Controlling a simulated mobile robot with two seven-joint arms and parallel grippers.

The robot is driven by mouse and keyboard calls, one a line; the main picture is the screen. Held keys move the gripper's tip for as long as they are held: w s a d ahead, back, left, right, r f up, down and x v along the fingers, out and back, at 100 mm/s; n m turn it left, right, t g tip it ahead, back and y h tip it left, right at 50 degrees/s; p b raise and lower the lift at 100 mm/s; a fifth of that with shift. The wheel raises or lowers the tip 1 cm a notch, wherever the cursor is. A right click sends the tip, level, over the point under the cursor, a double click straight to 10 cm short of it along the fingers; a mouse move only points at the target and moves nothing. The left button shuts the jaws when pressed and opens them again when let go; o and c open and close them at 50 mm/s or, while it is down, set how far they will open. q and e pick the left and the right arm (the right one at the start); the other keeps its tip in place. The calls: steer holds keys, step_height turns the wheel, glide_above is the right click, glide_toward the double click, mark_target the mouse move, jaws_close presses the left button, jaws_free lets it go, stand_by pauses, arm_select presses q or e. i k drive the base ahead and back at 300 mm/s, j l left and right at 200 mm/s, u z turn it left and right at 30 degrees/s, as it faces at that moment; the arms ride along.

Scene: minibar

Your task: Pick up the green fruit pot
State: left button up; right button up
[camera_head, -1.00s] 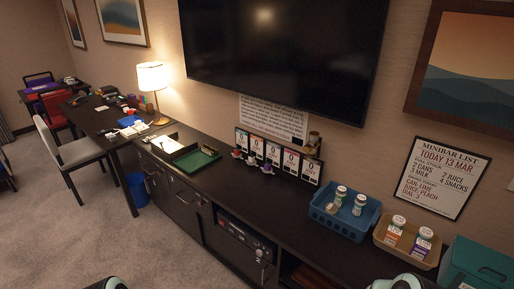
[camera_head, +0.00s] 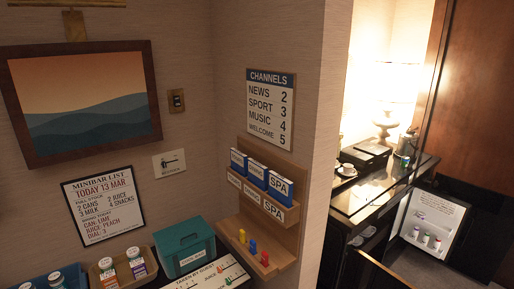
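I cannot make out a green fruit pot for certain. A jar (camera_head: 57,280) with a pale lid and another beside it stand at the lower left edge, in a blue basket (camera_head: 40,284); their labels are cut off. Two jars stand in a tan tray (camera_head: 122,281): one with an orange label (camera_head: 108,276) and one with a purple label (camera_head: 137,265). Several small pots (camera_head: 426,239) stand on the white shelf of an open cabinet or fridge at the right, too small to identify. Neither of my grippers is in view.
A teal box (camera_head: 184,247) stands right of the tan tray. A wooden rack (camera_head: 262,232) with blue-and-white booklets and coloured pegs stands beside a wall corner. Past the corner is a dark counter (camera_head: 342,212) with a lamp and cups. Carpet shows at the lower right.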

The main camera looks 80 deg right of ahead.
mark_target(405, 160)
steer(key=z, duration=3.7)
steer(key=i+l+z, duration=0.15)
steer(key=l, duration=0.15)
steer(key=i+l+z, duration=0.15)
steer(key=l, duration=0.15)
steer(key=i+l+z, duration=0.3)
steer(key=l+z, duration=0.2)
steer(key=i+l+z, duration=0.35)
steer(key=z, duration=0.15)
steer(key=i+l+z, duration=0.1)
steer(key=i+l, duration=0.15)
steer(key=i, duration=0.2)
steer(key=i+l+z, duration=0.15)
steer(key=i, duration=0.3)
steer(key=i+l+z, duration=0.1)
steer(key=i, duration=0.35)
steer(key=i+u, duration=0.75)
steer(key=i+l+u, duration=0.2)
steer(key=i+u, duration=0.15)
steer(key=i, duration=0.2)
steer(key=i+j+u, duration=0.1)
steer(key=i+u, duration=0.65)
steer(key=u, duration=0.15)
steer(key=i+l+u, duration=0.2)
steer(key=i+u, duration=0.25)
steer(key=k, duration=0.1)
